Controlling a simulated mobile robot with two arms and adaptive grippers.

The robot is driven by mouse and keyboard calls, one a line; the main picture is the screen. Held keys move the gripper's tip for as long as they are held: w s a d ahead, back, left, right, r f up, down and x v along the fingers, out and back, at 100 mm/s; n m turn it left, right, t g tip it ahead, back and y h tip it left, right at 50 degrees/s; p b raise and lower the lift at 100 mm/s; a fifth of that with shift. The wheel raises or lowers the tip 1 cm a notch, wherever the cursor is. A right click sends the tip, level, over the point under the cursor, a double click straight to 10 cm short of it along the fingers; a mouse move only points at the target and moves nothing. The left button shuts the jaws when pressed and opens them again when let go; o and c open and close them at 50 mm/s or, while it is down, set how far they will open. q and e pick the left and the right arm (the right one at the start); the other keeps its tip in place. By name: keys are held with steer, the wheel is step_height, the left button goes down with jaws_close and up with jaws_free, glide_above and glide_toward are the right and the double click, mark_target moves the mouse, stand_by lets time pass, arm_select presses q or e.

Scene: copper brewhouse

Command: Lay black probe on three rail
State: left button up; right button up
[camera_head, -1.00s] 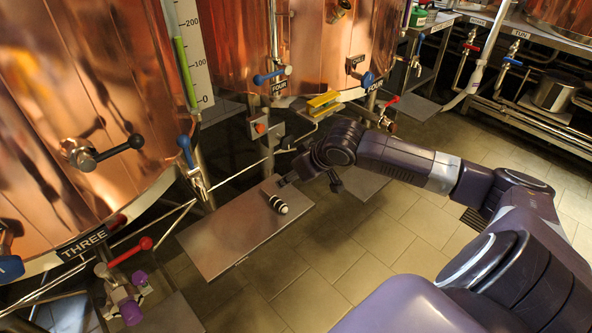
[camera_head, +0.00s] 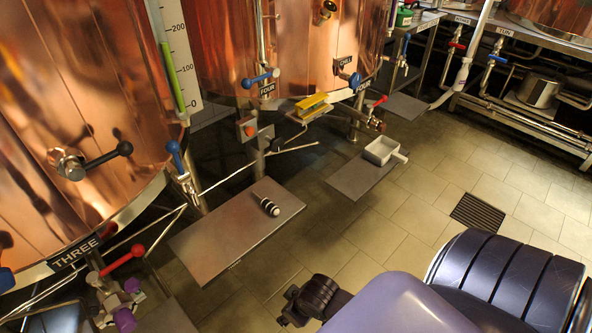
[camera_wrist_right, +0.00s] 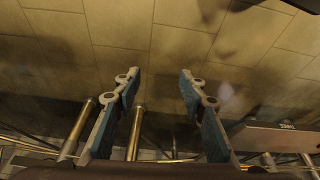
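The black probe (camera_head: 269,207), a short black cylinder with white bands, lies on a grey metal shelf (camera_head: 215,240) in the head view. The THREE plate (camera_head: 76,251) is on the left copper vessel; thin metal rods (camera_head: 235,178) run beside it, and I cannot tell which is the three rail. My right gripper (camera_head: 287,306) is partly visible at the bottom of the head view, in front of the shelf and apart from the probe. In the right wrist view, its two fingers (camera_wrist_right: 156,76) are spread and empty above the tiled floor. My left gripper is out of view.
Copper vessels with valve handles line the left and back. A white tray (camera_head: 381,151) stands on a second plate. Purple knobs (camera_head: 125,320) stick out at lower left. Tiled floor (camera_head: 420,205) is open at centre right.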

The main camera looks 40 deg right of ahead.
steer(key=s+a+f+g, duration=0.1)
steer(key=s+a+f, duration=0.2)
steer(key=s, duration=0.4)
steer(key=shift+a+f, duration=0.3)
steer(key=shift+a, duration=0.1)
